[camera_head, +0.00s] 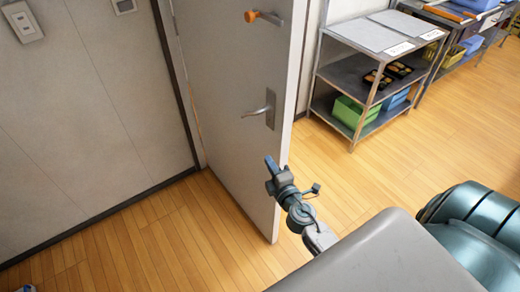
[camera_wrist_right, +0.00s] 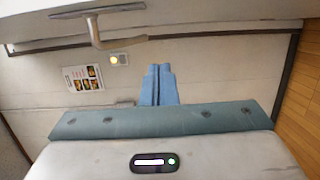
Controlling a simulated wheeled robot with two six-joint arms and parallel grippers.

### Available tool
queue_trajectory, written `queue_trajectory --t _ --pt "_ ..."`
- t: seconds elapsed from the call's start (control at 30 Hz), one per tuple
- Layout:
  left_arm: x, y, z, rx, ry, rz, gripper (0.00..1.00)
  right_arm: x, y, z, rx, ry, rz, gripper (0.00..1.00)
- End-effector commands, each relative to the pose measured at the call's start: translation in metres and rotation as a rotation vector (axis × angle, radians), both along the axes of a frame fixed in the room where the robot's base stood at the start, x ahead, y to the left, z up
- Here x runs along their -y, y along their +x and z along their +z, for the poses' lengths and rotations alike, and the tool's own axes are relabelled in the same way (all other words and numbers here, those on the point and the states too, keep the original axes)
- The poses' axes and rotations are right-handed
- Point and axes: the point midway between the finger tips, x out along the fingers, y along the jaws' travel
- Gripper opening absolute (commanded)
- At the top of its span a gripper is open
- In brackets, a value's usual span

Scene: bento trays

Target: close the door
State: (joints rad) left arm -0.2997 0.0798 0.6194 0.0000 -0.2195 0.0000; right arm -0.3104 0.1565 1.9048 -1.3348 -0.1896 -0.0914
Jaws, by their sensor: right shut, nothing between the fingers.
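The grey door (camera_head: 232,75) stands open, swung out from the wall at the left. Its lever handle (camera_head: 262,108) is at mid-height, with an orange fitting (camera_head: 263,17) above. My right gripper (camera_head: 271,161) is shut and empty, in front of the door's free edge in the head view; I cannot tell whether it touches. In the right wrist view its blue fingers (camera_wrist_right: 160,86) are together, and a lever handle (camera_wrist_right: 105,38) shows at the upper left. A small bluish tip at the head view's bottom left may be my left gripper; its state cannot be seen.
A metal shelf (camera_head: 345,78) with food trays (camera_head: 388,74) and a green bin (camera_head: 350,113) stands right of the door. A wall switch (camera_head: 22,20) is at the upper left. In the right wrist view a poster (camera_wrist_right: 84,85) hangs on a wall. The wooden floor left of the door is clear.

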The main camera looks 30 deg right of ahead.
Motion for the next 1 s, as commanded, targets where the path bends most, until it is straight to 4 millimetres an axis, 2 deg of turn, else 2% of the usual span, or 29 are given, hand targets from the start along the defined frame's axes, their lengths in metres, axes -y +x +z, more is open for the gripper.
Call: queue_trajectory --t 0.17,0.53,0.73,1.0 --pt "0.000 0.000 0.010 0.000 0.000 0.000 0.53 0.003 0.023 0.003 0.000 -0.002 0.000 0.00" --pt "0.000 0.000 0.024 0.000 0.000 0.000 0.53 0.014 0.097 0.001 -0.002 0.002 -0.001 0.00" --pt "0.000 0.001 0.024 0.001 0.000 0.000 0.53 0.043 0.099 -0.001 -0.004 -0.001 -0.001 0.00" --pt "0.002 0.001 0.024 0.001 -0.002 0.000 0.53 0.054 0.100 -0.001 -0.003 0.001 -0.001 0.00"
